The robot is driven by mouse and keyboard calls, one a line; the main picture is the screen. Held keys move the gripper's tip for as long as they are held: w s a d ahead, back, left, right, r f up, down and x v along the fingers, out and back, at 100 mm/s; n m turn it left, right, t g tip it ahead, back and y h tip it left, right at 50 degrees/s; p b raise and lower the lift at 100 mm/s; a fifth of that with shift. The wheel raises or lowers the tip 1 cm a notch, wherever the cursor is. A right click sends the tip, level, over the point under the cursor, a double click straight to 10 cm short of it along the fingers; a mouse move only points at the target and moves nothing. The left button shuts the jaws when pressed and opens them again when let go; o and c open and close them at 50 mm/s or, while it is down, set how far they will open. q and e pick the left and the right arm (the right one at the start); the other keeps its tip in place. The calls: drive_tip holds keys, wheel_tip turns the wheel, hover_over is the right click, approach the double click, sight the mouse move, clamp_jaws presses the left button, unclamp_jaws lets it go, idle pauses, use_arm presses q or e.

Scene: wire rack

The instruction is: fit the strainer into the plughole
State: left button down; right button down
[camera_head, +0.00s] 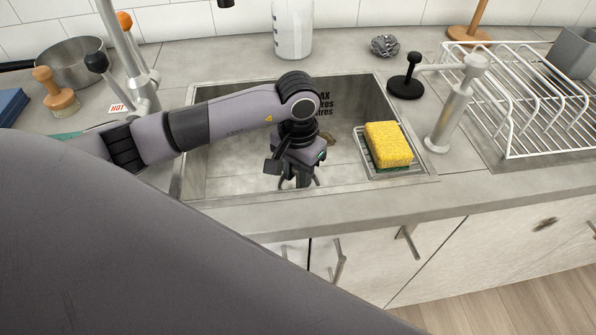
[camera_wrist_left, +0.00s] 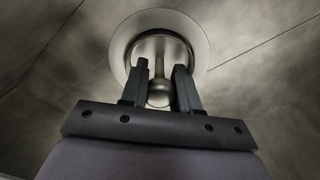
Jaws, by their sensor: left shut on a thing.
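My left gripper (camera_head: 298,182) reaches down into the sink (camera_head: 225,170), fingers pointing at its floor. In the left wrist view my left gripper (camera_wrist_left: 163,82) is shut on the knob of the metal strainer (camera_wrist_left: 159,93), with one finger on each side. The strainer's stem runs from the knob to a round metal part inside a pale ring (camera_wrist_left: 196,32), which looks like the plughole's rim. The stem and knob look about centred on the ring. I cannot tell whether the strainer is seated or just above. The head view hides the strainer and plughole behind the gripper. My right gripper is not in view.
A yellow sponge (camera_head: 388,144) sits on a wire holder at the sink's right side. The tap (camera_head: 140,85) stands at the left. A black stopper (camera_head: 407,82), a pale pump dispenser (camera_head: 447,115) and a white dish rack (camera_head: 530,95) stand on the right.

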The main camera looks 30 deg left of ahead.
use_arm(q)
drive_tip(key=c, duration=0.8)
unclamp_jaws()
drive_tip(key=shift+o, duration=0.2)
